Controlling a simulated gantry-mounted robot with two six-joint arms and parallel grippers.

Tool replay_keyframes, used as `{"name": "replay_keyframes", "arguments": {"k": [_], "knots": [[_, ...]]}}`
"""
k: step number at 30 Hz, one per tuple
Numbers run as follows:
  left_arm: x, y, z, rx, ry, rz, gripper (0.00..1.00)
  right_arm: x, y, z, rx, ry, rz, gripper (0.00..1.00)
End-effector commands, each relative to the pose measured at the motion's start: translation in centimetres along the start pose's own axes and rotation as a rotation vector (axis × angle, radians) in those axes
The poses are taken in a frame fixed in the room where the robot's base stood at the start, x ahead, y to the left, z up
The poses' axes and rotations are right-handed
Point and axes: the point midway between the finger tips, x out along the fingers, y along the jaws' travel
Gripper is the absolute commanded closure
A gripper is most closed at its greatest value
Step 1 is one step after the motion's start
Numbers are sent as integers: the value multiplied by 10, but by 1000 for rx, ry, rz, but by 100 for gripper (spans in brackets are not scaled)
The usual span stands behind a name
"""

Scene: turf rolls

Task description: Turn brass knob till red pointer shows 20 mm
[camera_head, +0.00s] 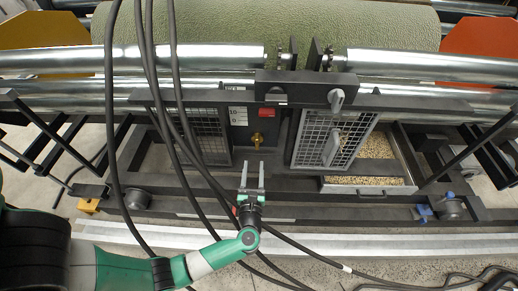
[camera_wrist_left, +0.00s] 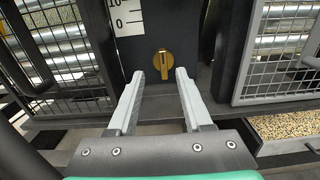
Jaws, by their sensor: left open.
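The brass knob (camera_head: 257,139) sits low on a dark upright panel at the middle of the machine. In the left wrist view the brass knob (camera_wrist_left: 163,64) is round with a raised grip bar standing about upright. Above it is a white scale (camera_wrist_left: 127,16) with 0 and 10 marks; it also shows in the head view (camera_head: 238,115). I cannot make out the red pointer. My left gripper (camera_head: 253,163) is open, pointing at the knob from the front, short of it and not touching. Its two fingers (camera_wrist_left: 156,72) lie either side of the knob in the picture. My right gripper is not in view.
Mesh doors (camera_head: 325,140) with a grey handle stand right of the panel, another mesh guard (camera_head: 207,135) left. A tray of grain (camera_head: 370,182) is at right. Black cables (camera_head: 175,100) hang across the head view. A green turf roll (camera_head: 270,22) lies behind metal rollers.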

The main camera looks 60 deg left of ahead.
Motion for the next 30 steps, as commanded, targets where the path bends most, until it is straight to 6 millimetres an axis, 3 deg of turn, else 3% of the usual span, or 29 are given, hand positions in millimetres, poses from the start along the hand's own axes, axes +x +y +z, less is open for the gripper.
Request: {"name": "replay_keyframes", "arguments": {"k": [8,18,22,30], "knots": [[13,1,-2,-6,4,8,50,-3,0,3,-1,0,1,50],[86,2,-3,-5,1,8,50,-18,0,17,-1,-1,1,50],[106,1,-2,-4,1,5,50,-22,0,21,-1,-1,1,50],[117,1,0,-3,1,2,50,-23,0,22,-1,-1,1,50]]}}
